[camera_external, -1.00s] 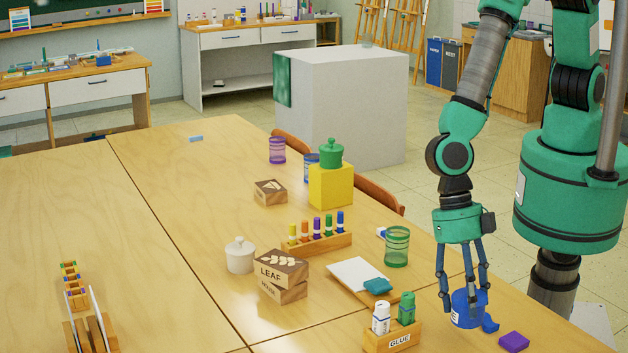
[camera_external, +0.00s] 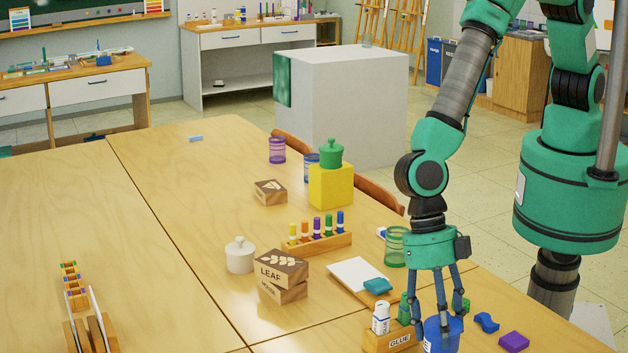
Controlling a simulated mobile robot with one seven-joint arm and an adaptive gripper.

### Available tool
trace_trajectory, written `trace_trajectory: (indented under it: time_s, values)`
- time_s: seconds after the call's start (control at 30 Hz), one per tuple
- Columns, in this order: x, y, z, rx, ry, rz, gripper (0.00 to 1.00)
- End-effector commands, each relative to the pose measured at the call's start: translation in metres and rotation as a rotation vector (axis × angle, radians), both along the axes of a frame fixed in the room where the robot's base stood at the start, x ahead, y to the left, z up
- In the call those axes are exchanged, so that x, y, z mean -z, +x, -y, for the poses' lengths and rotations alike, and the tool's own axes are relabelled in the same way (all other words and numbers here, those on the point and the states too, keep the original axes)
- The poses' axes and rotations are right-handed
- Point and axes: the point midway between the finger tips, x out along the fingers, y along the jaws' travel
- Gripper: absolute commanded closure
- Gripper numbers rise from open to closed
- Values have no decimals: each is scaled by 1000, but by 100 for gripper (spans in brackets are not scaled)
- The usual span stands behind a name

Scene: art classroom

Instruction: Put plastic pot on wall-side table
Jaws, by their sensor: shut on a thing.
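A blue plastic pot (camera_external: 438,338) is at the bottom of the external view, near the front right of the big wooden table. My gripper (camera_external: 441,322) points down and is shut on the pot, with its fingers around the sides. The pot's underside is cut off by the picture edge, so I cannot tell whether it touches the table. Two wooden-topped tables stand along the walls at the back: one at the left (camera_external: 125,62) with art supplies on it, and one farther back (camera_external: 225,27) with bottles and jars.
The big table (camera_external: 150,230) fills the foreground. A glue holder (camera_external: 388,343) stands close left of the pot. A blue wavy piece (camera_external: 487,322) and a purple block (camera_external: 513,341) lie to its right. A green mesh cup (camera_external: 394,247) stands behind. A large white block (camera_external: 350,100) stands beyond the table.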

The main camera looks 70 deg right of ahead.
Motion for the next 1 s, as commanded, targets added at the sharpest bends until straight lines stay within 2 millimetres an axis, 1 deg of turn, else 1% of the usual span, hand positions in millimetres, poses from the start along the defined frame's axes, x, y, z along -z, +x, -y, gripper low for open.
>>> trace_trajectory:
  time_s: [0.27, 0.4, 0.53, 0.63, 0.73, 0.97, 1.0]
  values:
    - [0, 1, -2, 0, 1, 1, 80]
    - [2, 4, -8, 0, 0, 0, 80]
    - [20, 4, -7, 1, -1, -1, 80]
    - [30, 4, -8, 1, 0, 0, 80]
    - [35, 4, -8, 0, 1, 1, 80]
    - [35, 4, -8, 0, 1, 1, 80]
    - [36, 4, -8, 0, 0, 0, 40]
